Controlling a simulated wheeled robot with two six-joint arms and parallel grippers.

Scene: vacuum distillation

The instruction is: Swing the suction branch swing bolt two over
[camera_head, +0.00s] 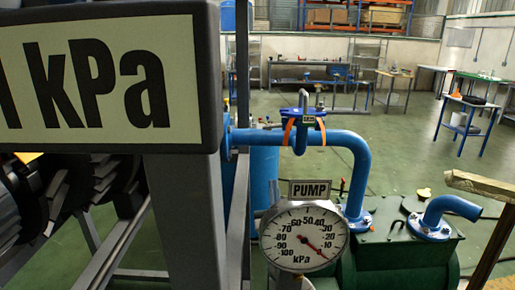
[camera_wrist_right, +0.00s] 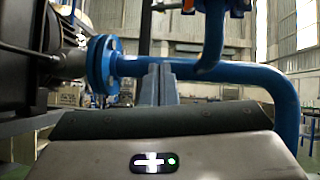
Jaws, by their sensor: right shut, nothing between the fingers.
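A blue suction pipe (camera_head: 340,140) runs right from a flange (camera_head: 227,137) and bends down in the head view. A fitting with a grey upright bar (camera_head: 303,105), a small tag and two curved orange pieces (camera_head: 289,131) sits on the pipe. I cannot tell which part is swing bolt two. In the right wrist view, my right gripper (camera_wrist_right: 158,84) is shut and empty, its fingers pointing up in front of the same pipe (camera_wrist_right: 250,73), right of the flange (camera_wrist_right: 103,65). I cannot make it out in the head view. My left gripper is not in view.
A large kPa sign (camera_head: 100,80) on a grey post blocks the upper left. A PUMP gauge (camera_head: 303,237) stands in front of the green pump housing (camera_head: 400,255). A short blue elbow (camera_head: 445,210) is at right. Green floor and tables (camera_head: 468,115) lie behind.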

